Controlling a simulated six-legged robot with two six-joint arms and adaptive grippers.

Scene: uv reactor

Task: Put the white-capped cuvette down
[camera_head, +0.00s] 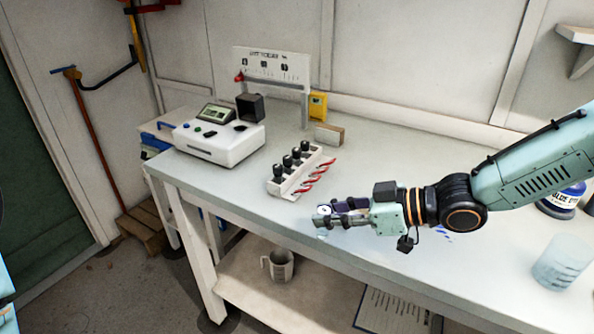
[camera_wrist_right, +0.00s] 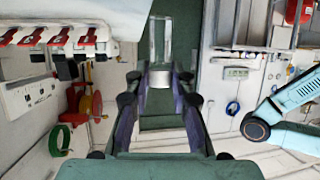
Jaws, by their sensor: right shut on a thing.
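The white-capped cuvette (camera_head: 324,209) is in the fingertips of my right gripper (camera_head: 338,216), over the front edge area of the bench. In the right wrist view its clear body (camera_wrist_right: 160,38) extends beyond the fingers, with a pale grey-white band (camera_wrist_right: 158,79) between the tips of my right gripper (camera_wrist_right: 159,82). The gripper is shut on it. Whether the cuvette touches the bench cannot be told. My left gripper is out of view.
A white rack (camera_head: 287,188) with several black-capped, red-marked items stands just left of my gripper. A white instrument (camera_head: 213,149) with a display and a black box (camera_head: 250,107) stand farther left.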

